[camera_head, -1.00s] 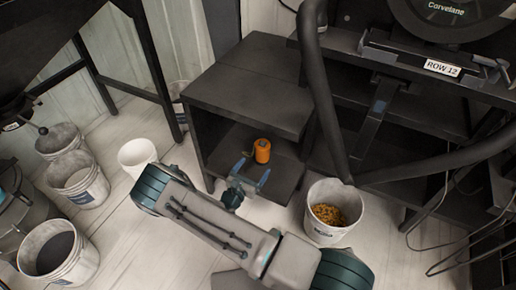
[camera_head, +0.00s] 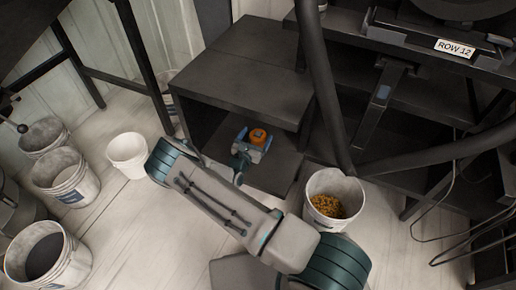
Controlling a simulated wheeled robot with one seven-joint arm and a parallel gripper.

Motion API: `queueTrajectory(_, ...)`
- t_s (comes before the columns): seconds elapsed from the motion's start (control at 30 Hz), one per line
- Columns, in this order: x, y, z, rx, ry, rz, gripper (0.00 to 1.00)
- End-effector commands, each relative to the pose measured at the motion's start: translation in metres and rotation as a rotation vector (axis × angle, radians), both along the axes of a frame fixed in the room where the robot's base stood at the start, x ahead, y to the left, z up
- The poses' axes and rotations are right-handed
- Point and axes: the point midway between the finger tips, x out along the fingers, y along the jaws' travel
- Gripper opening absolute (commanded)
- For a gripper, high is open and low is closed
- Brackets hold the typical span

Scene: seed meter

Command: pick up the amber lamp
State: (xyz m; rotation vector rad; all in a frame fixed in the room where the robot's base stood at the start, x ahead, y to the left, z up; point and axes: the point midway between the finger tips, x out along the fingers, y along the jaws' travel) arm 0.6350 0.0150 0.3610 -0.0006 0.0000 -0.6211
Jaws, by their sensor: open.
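The amber lamp (camera_head: 258,136) is a small orange cylinder standing on the lower shelf of the dark cabinet (camera_head: 254,51). My gripper (camera_head: 254,141) is open inside the cabinet's front opening, with one blue-grey finger on each side of the lamp. The lower part of the lamp is hidden behind the gripper. I cannot tell whether the fingers touch it.
The cabinet top is just above and behind my gripper. A bucket with yellow grain (camera_head: 334,202) stands on the floor to the right. A white bucket (camera_head: 127,154) and several other pails stand at left. A black frame with a ROW 12 label (camera_head: 456,48) stands at right.

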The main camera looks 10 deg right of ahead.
Motion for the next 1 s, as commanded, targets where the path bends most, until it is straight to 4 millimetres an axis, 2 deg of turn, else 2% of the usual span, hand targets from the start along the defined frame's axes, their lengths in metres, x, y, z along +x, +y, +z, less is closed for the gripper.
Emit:
queueTrajectory(0.13,0.018,-0.013,-0.01,0.001,-0.002,-0.003,0.89)
queueTrajectory(0.23,0.03,-0.021,-0.007,0.001,-0.003,-0.003,0.89)
queueTrajectory(0.47,0.034,-0.023,-0.005,0.001,-0.001,-0.001,0.89)
queueTrajectory(0.5,0.034,-0.023,-0.005,0.001,-0.001,-0.001,0.86)
queueTrajectory(0.7,0.034,-0.023,-0.005,0.001,-0.001,-0.001,0.3)
queueTrajectory(0.77,0.034,-0.023,-0.004,0.0,-0.001,-0.001,0.17)
queueTrajectory(1.0,0.034,-0.023,0.001,0.001,-0.002,-0.001,0.17)
